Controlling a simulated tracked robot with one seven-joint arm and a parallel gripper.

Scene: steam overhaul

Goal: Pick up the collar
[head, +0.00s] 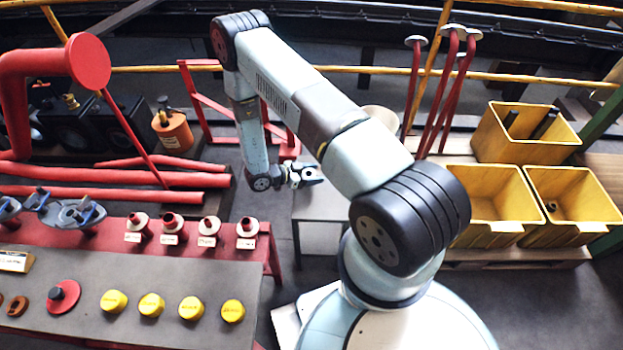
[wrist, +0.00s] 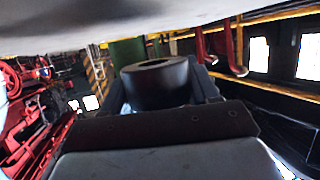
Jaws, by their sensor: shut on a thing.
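The collar (wrist: 158,82) shows in the wrist view as a dark, thick ring with a round hole in its top. It sits between the fingers of my gripper (wrist: 165,100), which is shut on it. In the head view my gripper (head: 308,174) is held out sideways, above or near a small grey table (head: 318,205). The collar is too small there to make out clearly.
Yellow bins (head: 497,187) stand at the right; one holds a small dark ring-like part (head: 551,206). A grey bench (head: 170,275) at the left carries yellow caps (head: 151,304) and a red disc (head: 63,297). Red pipes (head: 140,177) lie behind it.

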